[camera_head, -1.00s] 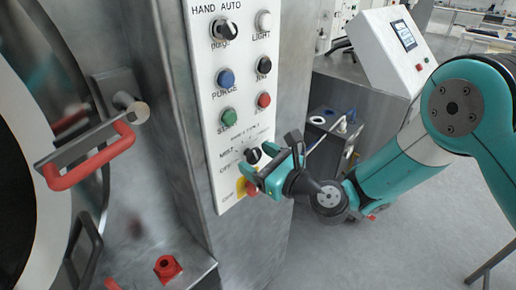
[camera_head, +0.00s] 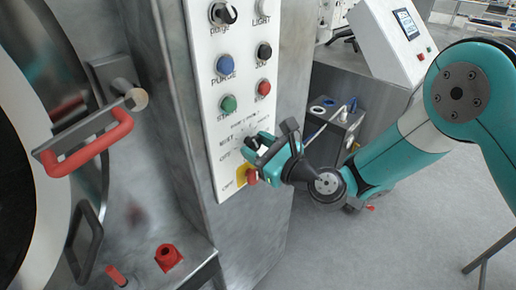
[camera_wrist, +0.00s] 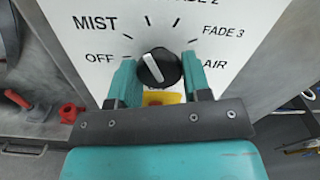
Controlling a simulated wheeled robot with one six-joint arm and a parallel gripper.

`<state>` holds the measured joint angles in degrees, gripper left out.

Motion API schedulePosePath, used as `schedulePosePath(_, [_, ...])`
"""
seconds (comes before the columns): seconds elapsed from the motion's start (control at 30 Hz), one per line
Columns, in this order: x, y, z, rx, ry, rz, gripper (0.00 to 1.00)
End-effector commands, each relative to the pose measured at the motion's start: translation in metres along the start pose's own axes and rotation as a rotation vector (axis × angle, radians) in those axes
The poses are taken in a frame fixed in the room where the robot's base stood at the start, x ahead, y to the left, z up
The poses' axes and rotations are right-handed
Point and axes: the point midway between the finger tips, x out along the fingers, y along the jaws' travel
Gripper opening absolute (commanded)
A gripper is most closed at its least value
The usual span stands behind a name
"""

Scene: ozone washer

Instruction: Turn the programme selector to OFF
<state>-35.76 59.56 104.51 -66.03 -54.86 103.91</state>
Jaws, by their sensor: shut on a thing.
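The programme selector is a round black knob (camera_wrist: 158,68) with a white pointer line, on a white panel. In the wrist view the line leans up and slightly left, not at the OFF label (camera_wrist: 98,57), which is at the knob's left. The MIST label (camera_wrist: 95,23) is at the upper left and AIR (camera_wrist: 215,64) at the right. My gripper (camera_wrist: 157,72) is shut on the knob, one teal finger on each side. In the head view my gripper (camera_head: 256,147) reaches the lower panel from the right and hides most of the knob.
A red button on a yellow plate (camera_head: 251,177) sits just below the knob, close to my gripper. Green, red, blue and black buttons are higher on the panel (camera_head: 213,107). A door with a red handle (camera_head: 90,150) is at the left. Open floor lies at the right.

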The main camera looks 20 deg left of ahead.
Motion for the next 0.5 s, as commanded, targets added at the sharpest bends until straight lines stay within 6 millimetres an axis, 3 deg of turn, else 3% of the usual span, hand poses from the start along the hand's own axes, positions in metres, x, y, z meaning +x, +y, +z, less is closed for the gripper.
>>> schedulePosePath(0.5, [0.0001, 0.0007, -0.0029, -0.438, -0.003, 0.0, 0.21])
